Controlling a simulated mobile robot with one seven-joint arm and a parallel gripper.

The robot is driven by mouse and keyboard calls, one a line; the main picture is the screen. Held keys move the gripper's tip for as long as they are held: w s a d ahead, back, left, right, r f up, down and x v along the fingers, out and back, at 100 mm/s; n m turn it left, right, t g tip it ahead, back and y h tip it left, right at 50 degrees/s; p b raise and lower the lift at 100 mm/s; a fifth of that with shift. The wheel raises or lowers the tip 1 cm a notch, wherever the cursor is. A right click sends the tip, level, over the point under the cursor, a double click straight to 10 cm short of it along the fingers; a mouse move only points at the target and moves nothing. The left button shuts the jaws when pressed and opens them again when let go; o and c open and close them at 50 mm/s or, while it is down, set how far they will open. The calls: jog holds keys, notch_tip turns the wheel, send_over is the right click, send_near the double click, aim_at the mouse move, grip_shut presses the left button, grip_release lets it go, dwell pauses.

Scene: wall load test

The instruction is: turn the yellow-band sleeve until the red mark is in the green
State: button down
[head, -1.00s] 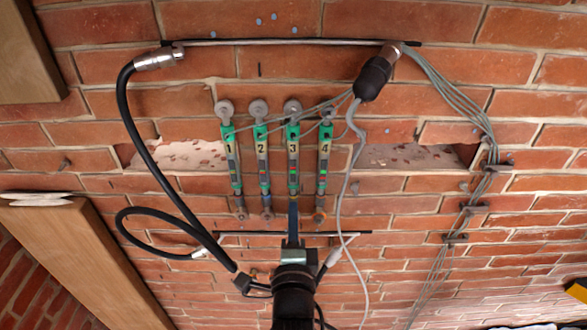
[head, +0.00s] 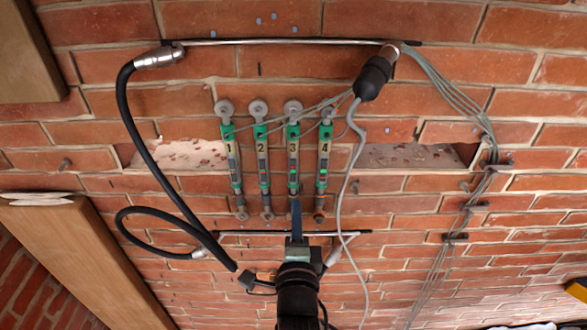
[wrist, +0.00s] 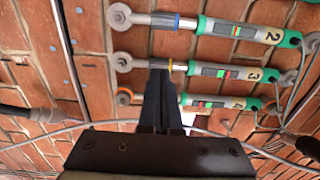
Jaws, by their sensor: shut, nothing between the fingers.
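Gauge 3 (head: 293,150) is a green-ended rod hanging on the wall between gauges 2 and 4. In the wrist view its yellow-band sleeve (wrist: 171,66) sits at the left end of the grey body (wrist: 213,70). My gripper (wrist: 160,76) is shut and empty. Its fingertips are at the rod of gauge 3, just beside the yellow band; I cannot tell whether they touch. In the head view my gripper (head: 296,204) is at the lower end of gauge 3.
Gauge 2 (wrist: 238,30), with a blue band, and gauge 4 (wrist: 215,102), with an orange band, lie close on either side. Gauge 1 (head: 232,150) is further left. A black hose (head: 140,130) and a thin grey cable (head: 345,190) hang beside the gauges.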

jog(key=shift+w, duration=0.25)
jog(key=shift+a+p, duration=0.65)
jog(key=shift+a, duration=0.1)
dwell(0.3)
jog(key=shift+s, duration=0.15)
dwell(0.3)
jog(key=shift+s+b, duration=0.35)
jog(key=shift+b, duration=0.1)
jog(key=shift+d+r+p, duration=0.1)
jog(key=shift+p, duration=0.4)
jog(key=shift+w+d+p, duration=0.1)
jog(key=shift+d+p, duration=0.35)
jog(key=shift+p, duration=0.5)
jog(key=shift+w+b, duration=0.4)
jog(key=shift+a+p, duration=0.2)
jog(key=shift+p, duration=1.1)
dwell(0.4)
